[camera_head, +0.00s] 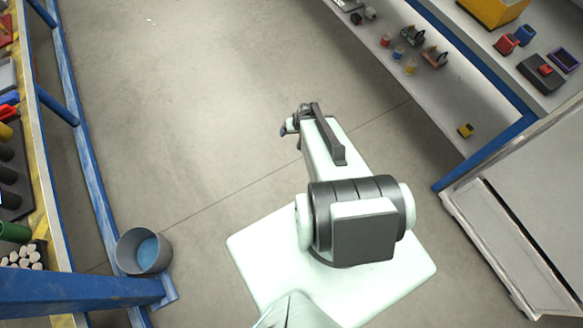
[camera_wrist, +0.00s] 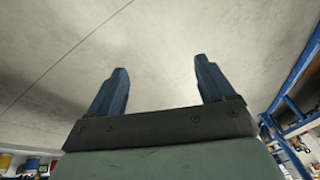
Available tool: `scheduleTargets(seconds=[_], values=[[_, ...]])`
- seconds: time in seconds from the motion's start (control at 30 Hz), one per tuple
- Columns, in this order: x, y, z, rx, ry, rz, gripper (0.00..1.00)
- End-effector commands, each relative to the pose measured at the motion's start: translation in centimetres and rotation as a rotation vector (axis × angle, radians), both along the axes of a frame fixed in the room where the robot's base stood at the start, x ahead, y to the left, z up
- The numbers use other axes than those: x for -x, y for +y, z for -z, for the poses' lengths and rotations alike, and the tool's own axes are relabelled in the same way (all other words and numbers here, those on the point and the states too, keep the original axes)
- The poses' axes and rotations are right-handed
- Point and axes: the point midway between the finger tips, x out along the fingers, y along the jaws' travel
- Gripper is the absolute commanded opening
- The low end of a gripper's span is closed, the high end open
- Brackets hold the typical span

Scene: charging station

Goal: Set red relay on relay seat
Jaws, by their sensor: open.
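A small red block (camera_head: 506,44), which looks like a relay, sits on the upper right bench beside a blue block. A dark block (camera_head: 538,76) with a small red piece (camera_head: 545,70) on top lies further right. A dark purple-rimmed frame (camera_head: 564,59) is next to it. I cannot tell which of these two is the relay seat. My gripper (camera_wrist: 158,82) is open and empty in the wrist view, with two blue fingers over bare floor. In the head view it shows partly at the arm's end (camera_head: 288,129), far left of the bench.
The blue block (camera_head: 526,35) and a yellow box (camera_head: 494,10) share the bench. A lower shelf (camera_head: 392,95) holds several small parts. A white cabinet (camera_head: 520,215) stands at right. A bucket (camera_head: 144,251) and a blue-framed rack stand left. The middle floor is clear.

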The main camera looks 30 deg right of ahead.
Motion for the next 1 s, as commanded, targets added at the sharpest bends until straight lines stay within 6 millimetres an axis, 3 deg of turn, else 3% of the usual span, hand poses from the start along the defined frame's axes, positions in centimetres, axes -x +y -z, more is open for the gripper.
scheduleTargets(seconds=[0.03,0.2,0.4,0.53,0.7,1.0], values=[[1.6,2.4,1.0,-0.022,0.066,-0.043,0.82],[7.4,8.4,3.3,-0.065,0.296,-0.16,0.82],[15.2,12.7,4.6,-0.054,0.576,-0.276,0.82],[19.3,14.0,4.6,-0.022,0.726,-0.328,0.82],[22.5,14.5,4.3,0.018,0.845,-0.362,0.82],[23.4,14.6,4.1,0.035,0.884,-0.371,0.83]])
